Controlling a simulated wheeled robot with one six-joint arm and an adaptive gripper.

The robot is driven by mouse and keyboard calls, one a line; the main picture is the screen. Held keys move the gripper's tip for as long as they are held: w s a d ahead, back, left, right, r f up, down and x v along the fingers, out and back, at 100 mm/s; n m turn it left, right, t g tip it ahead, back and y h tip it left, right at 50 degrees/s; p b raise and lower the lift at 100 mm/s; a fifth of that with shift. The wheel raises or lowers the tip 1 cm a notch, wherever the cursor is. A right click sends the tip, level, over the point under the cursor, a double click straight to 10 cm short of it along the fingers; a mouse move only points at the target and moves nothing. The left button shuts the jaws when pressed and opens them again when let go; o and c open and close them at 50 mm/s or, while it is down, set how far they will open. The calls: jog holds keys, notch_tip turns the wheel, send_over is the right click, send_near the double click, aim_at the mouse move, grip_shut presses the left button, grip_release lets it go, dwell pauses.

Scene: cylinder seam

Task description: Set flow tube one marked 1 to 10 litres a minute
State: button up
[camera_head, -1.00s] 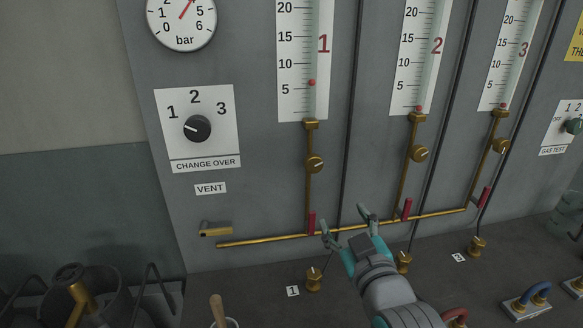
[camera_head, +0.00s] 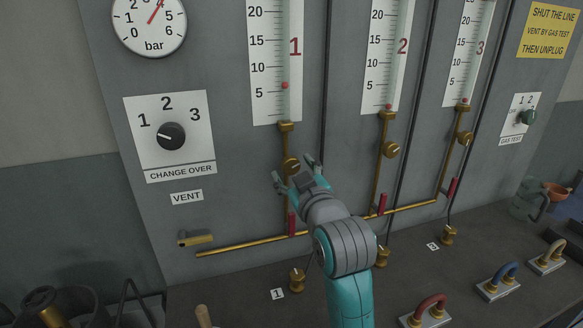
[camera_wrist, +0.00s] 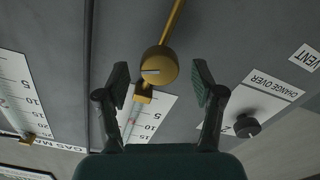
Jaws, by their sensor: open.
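Flow tube one (camera_head: 291,45), marked with a red 1, has its red float (camera_head: 285,85) a little above the 5 line. Its round brass knob (camera_head: 291,165) is on the pipe below. The knob also shows in the wrist view (camera_wrist: 159,66), with a pale index line across its face. My gripper (camera_head: 294,169) is open at this knob. In the wrist view its fingers (camera_wrist: 162,75) are on either side of the knob with gaps, not touching it. How far the fingertips reach along the knob is hard to tell.
Flow tubes two (camera_head: 386,50) and three (camera_head: 470,45) have their floats at the bottom. A red lever (camera_head: 291,224) is on the pipe below the knob. A horizontal brass pipe (camera_head: 240,246) runs under the tubes. The change over dial (camera_head: 171,136) is to the left.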

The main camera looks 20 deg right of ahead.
jog(key=shift+w, duration=0.9)
jog(key=c, duration=1.2)
jog(key=shift+o, duration=0.2)
jog(key=shift+m, duration=0.3)
jog(key=m, duration=0.3)
jog(key=shift+m, duration=1.9)
